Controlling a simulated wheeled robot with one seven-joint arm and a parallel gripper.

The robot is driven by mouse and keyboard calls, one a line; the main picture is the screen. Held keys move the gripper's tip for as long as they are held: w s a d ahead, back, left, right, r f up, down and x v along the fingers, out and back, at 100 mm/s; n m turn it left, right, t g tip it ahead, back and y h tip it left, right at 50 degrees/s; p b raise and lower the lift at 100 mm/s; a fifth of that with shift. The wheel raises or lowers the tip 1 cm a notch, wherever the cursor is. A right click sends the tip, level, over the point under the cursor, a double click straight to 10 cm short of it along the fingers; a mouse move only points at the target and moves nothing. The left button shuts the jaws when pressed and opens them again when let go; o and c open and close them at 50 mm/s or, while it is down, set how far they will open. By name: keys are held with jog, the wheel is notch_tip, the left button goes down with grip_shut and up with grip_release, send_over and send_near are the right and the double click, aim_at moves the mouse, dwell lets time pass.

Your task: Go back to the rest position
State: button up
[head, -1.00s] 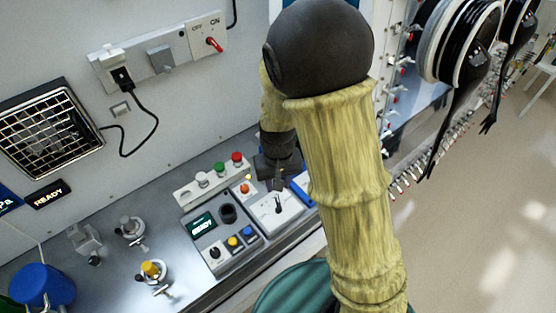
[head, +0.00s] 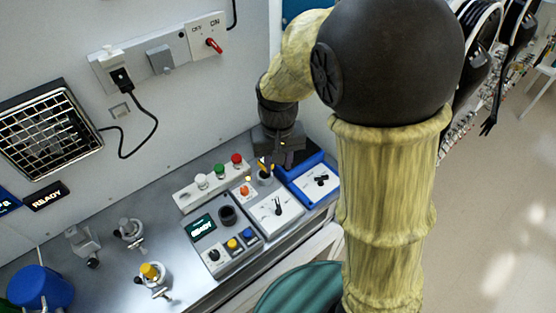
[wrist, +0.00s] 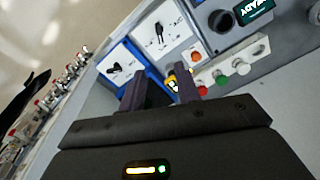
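My gripper (head: 281,160) hangs over the bench in the head view, just in front of the wall and above the blue-edged dial box. In the wrist view, the two dark fingers of my gripper (wrist: 160,88) stand apart with a clear gap and nothing held between them. A small yellow and black item (wrist: 171,82) shows just beyond the fingers. The fingertips are partly dark against the bench in the head view.
The blue dial box (head: 318,183), white dial box (head: 274,209) and READY panel (head: 203,226) line the bench front. A button strip (head: 211,184) lies behind them. A blue container (head: 40,288) stands far left. Black gloves (head: 493,95) hang at right.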

dwell(0.4)
jog(key=s+d+m+t, duration=0.1)
jog(key=s+d, duration=0.2)
jog(key=d, duration=0.3)
jog(key=s+d+f+t, duration=0.1)
jog(key=s+d, duration=0.2)
jog(key=d, duration=0.2)
jog(key=shift+s+d+f+m+t, duration=0.15)
jog(key=shift+s+d+m+t, duration=0.15)
jog(key=shift+s+d+m, duration=0.1)
